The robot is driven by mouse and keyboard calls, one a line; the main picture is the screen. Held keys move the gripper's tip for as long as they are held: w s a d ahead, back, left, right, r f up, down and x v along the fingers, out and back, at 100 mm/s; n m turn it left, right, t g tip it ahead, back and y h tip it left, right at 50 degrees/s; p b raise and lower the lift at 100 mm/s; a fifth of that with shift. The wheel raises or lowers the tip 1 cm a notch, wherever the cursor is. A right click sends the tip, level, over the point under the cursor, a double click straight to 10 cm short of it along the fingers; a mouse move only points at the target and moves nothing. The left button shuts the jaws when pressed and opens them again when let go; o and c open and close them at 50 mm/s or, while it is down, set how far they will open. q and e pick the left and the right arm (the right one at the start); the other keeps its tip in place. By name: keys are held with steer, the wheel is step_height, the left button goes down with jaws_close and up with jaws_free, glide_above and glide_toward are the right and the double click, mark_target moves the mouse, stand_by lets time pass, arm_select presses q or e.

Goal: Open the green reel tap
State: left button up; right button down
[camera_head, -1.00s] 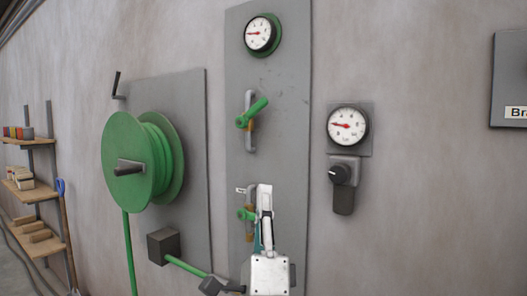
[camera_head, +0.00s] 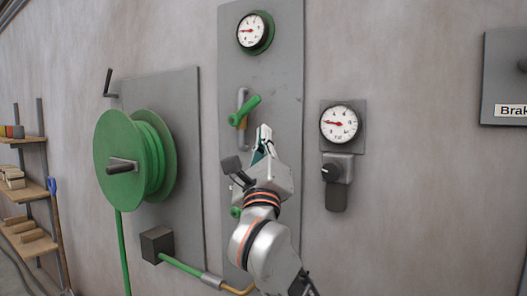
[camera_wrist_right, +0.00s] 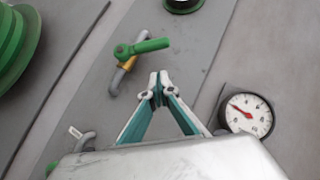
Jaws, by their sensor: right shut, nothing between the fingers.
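Two green-handled taps sit on the tall grey panel. The upper tap (camera_head: 245,112) has a slanted green lever on a grey pipe with a brass-coloured part; it also shows in the right wrist view (camera_wrist_right: 140,48). The lower tap (camera_head: 236,212) is mostly hidden behind my right arm; a bit of it shows in the wrist view (camera_wrist_right: 52,168). I cannot read which one is labelled for the reel. My right gripper (camera_head: 264,133) is shut and empty, pointing up, just below and right of the upper lever; in the wrist view its tips (camera_wrist_right: 158,82) are apart from it. My left gripper is not in view.
The green hose reel (camera_head: 126,160) is on a grey plate at left, with a dark box (camera_head: 157,244) below. Another gauge (camera_head: 252,33) is above the upper tap. Shelves stand far left.

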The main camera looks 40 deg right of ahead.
mark_target(256, 107)
steer(key=shift+w+a+r, duration=0.1)
steer(key=shift+w+r, duration=0.65)
steer(key=shift+r, duration=0.25)
steer(key=shift+w+a+r, duration=0.1)
steer(key=shift+w+r, duration=0.6)
steer(key=shift+r, duration=0.25)
steer(key=shift+p, duration=0.35)
steer(key=shift+r+p, duration=0.3)
steer(key=shift+p, duration=0.05)
